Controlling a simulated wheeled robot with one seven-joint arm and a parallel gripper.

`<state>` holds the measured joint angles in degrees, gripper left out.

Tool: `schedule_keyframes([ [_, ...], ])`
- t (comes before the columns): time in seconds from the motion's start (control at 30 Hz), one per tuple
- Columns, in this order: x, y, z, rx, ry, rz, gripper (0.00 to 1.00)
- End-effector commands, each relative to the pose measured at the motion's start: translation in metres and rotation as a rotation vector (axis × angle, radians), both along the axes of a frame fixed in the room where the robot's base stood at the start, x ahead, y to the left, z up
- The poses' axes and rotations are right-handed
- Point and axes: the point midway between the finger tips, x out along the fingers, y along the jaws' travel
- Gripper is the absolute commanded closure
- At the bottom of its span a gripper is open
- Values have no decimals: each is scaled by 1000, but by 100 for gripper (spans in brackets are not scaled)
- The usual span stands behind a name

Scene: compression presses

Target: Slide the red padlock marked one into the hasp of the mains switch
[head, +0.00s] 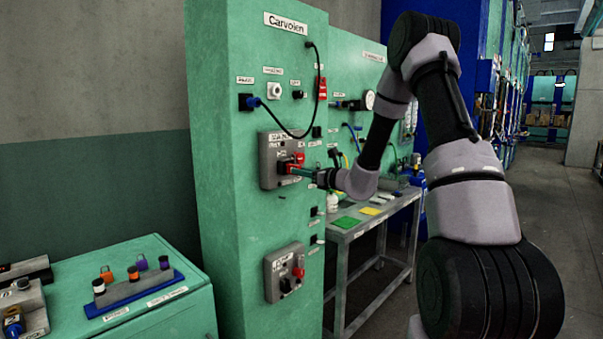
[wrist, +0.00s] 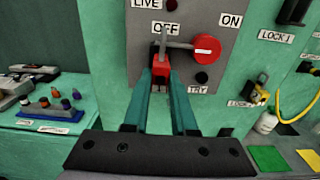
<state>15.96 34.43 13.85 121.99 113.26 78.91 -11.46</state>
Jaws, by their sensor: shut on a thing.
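The mains switch is a grey plate (head: 266,172) on the green cabinet, also in the wrist view (wrist: 140,62). It carries LIVE, OFF, ON and TRY labels. Its round red knob (wrist: 204,50) has a pale line lying about level. My gripper (wrist: 161,88) is in front of the plate, left of and below the knob. It is shut on a small red padlock (wrist: 160,70), which is between the teal fingertips. A thin grey metal part stands above the padlock under OFF. I cannot tell if the shackle is in the hasp. The padlock's number is not readable.
A second grey switch plate (head: 283,270) with a red knob is lower on the cabinet. A blue tray (head: 136,297) with small coloured items sits on the green bench at left. A grey table (head: 352,232) stands to the right. A dark cable hangs above the mains switch.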

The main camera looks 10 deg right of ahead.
Motion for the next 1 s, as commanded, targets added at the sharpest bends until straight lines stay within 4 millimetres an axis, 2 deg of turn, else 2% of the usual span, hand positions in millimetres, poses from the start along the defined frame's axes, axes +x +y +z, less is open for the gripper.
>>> schedule_keyframes([
  [1.0,15,11,1,1,-1,1,100],
])
